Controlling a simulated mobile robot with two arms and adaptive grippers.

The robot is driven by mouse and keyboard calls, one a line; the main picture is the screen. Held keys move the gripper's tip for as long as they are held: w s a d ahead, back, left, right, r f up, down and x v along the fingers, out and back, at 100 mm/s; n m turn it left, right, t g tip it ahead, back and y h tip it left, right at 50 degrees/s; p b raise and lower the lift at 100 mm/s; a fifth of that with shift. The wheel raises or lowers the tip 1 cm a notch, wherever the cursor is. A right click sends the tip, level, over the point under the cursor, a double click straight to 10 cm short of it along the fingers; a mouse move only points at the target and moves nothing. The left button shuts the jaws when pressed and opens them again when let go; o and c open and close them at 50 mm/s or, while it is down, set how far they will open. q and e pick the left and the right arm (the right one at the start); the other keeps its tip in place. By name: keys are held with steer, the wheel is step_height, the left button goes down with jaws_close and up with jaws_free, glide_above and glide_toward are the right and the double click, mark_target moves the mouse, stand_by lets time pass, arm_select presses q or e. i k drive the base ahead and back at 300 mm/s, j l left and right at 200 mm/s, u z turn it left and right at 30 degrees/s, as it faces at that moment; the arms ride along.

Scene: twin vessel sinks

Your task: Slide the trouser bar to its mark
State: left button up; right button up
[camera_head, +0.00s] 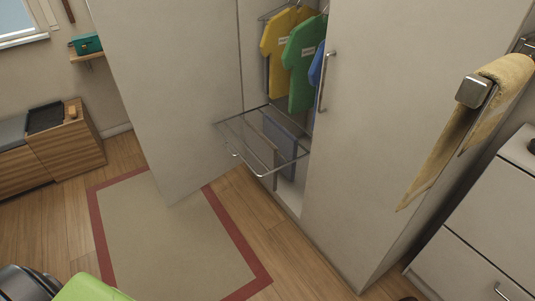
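The trouser bar is a pull-out wire rack (243,134) of thin metal rails. It sticks out of the open wardrobe (296,196), between the open door on the left and the closed door on the right. A grey-blue folded garment (279,132) hangs over its rails toward the right side. The rack's front end hangs clear above the floor. I cannot make out a mark on it.
The open wardrobe door (170,90) stands left of the rack; the closed door (395,110) has a long handle (327,82). Yellow (281,38) and green (303,62) shirts hang above. A red-bordered rug (165,240) covers clear floor. A towel (455,135) hangs at right.

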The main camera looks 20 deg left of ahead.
mark_target(270, 152)
steer(key=i+j, duration=0.1)
steer(key=j, duration=0.3)
steer(key=i+j+z, duration=0.1)
steer(key=j, duration=0.3)
steer(key=i+j+z, duration=0.1)
steer(key=j, duration=0.3)
steer(key=i+j, duration=0.15)
steer(key=j, duration=0.3)
steer(key=i+j+z, duration=0.1)
steer(key=j, duration=0.3)
